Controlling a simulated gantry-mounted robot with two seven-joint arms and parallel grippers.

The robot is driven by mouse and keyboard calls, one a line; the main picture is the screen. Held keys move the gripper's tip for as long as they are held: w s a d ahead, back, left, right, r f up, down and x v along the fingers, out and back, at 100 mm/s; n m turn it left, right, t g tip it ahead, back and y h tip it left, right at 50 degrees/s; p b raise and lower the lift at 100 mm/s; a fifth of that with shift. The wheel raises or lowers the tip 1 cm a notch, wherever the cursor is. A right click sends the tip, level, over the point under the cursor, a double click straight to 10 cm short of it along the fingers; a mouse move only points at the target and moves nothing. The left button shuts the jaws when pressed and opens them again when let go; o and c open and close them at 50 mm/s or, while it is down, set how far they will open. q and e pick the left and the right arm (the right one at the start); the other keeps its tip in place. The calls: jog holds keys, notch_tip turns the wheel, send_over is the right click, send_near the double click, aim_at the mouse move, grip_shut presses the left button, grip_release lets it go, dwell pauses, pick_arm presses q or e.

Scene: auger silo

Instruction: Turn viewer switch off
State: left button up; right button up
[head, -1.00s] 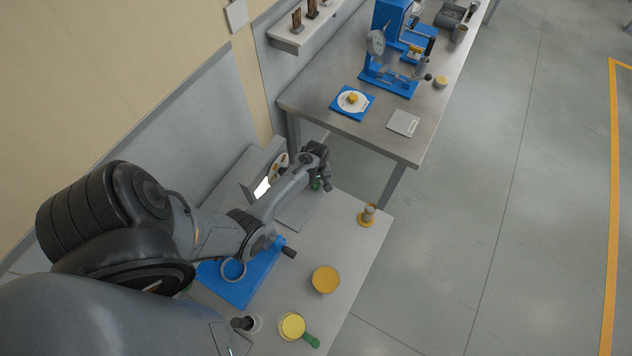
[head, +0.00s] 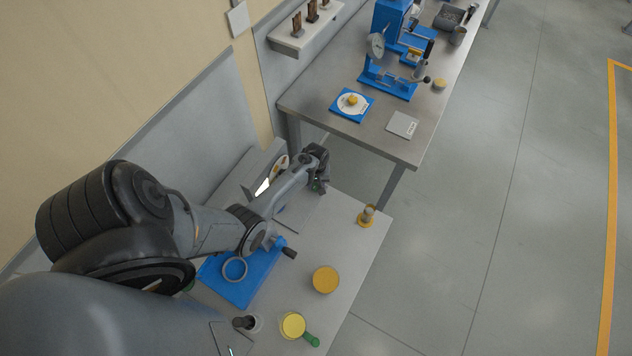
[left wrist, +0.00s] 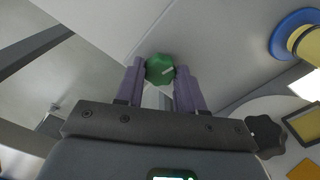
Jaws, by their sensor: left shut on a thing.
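The viewer (head: 262,170) is a grey box with a lit white screen, standing at the far end of the near table against the wall panel. In the head view, my left gripper (head: 318,185) is beside the viewer's right end, and the knob is hidden there. My right gripper is not in view.
On the near table are a blue base with a ring (head: 238,277), an orange disc (head: 326,279), a yellow-topped cup (head: 293,325) with a green handle, and a small post (head: 367,215). A steel table (head: 300,103) stands beyond a gap. Floor at right is clear.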

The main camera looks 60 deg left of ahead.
pick_arm(q)
jog(key=m+p, duration=0.1)
jog(key=m, duration=0.2)
jog(key=shift+r+m+p, duration=0.1)
jog(key=shift+m+p, duration=0.25)
jog(key=shift+m, duration=0.05)
jog(key=m+p, duration=0.1)
jog(key=m, duration=0.2)
jog(key=shift+m, duration=0.3)
jog(key=m, duration=0.3)
jog(key=shift+m+p, duration=0.3)
jog(key=shift+p, duration=0.1)
jog(key=shift+m, duration=2.1)
jog(key=o, duration=1)
jog(key=shift+o, duration=0.2)
